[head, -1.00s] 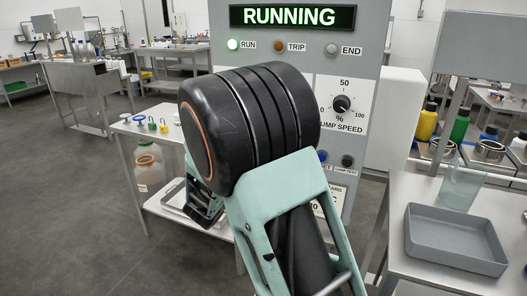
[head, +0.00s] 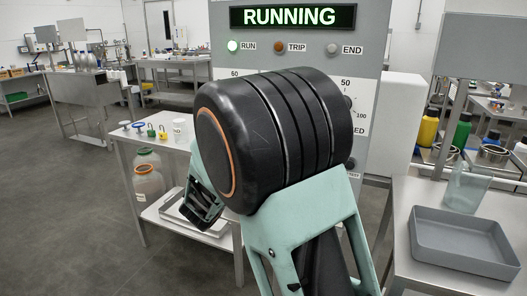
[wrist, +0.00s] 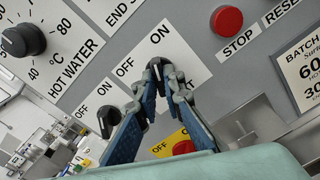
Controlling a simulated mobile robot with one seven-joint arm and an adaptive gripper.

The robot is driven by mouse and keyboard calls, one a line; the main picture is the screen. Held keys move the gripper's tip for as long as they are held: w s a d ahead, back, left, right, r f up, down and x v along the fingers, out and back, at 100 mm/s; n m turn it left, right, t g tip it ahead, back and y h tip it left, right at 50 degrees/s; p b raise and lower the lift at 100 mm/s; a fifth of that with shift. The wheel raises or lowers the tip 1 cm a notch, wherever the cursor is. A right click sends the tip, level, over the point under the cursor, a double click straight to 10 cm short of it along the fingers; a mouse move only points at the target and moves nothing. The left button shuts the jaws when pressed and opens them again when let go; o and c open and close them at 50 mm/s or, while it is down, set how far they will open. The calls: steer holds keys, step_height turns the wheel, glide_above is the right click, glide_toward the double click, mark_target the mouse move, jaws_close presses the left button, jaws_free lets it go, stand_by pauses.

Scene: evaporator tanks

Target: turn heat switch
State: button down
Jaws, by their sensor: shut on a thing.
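In the wrist view, my gripper (wrist: 163,76) is at the panel, its two blue-padded fingers closed together on a black rotary switch (wrist: 160,63). This switch sits on a white plate marked OFF and ON; its own name label is not readable, so I cannot tell from print that it is the heat switch. The fingers hide part of the knob and its angle is unclear. A second black OFF/ON switch (wrist: 108,120) is at the lower left. In the head view, my arm hides the switches and fingertips.
A hot water dial (wrist: 24,40) is at the upper left and a red stop button (wrist: 226,20) at the upper right. A red knob (wrist: 184,147) on yellow lies below the fingers. The lit display (head: 293,17) reads RUNNING. A grey tray (head: 464,243) stands on the right table.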

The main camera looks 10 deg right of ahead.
steer(key=shift+f+b, duration=0.15)
steer(key=shift+b, duration=0.3)
steer(key=m+b, duration=0.2)
steer(key=shift+b, duration=0.95)
steer(key=shift+m+b, duration=0.6)
steer(key=c, duration=2)
jaws_free()
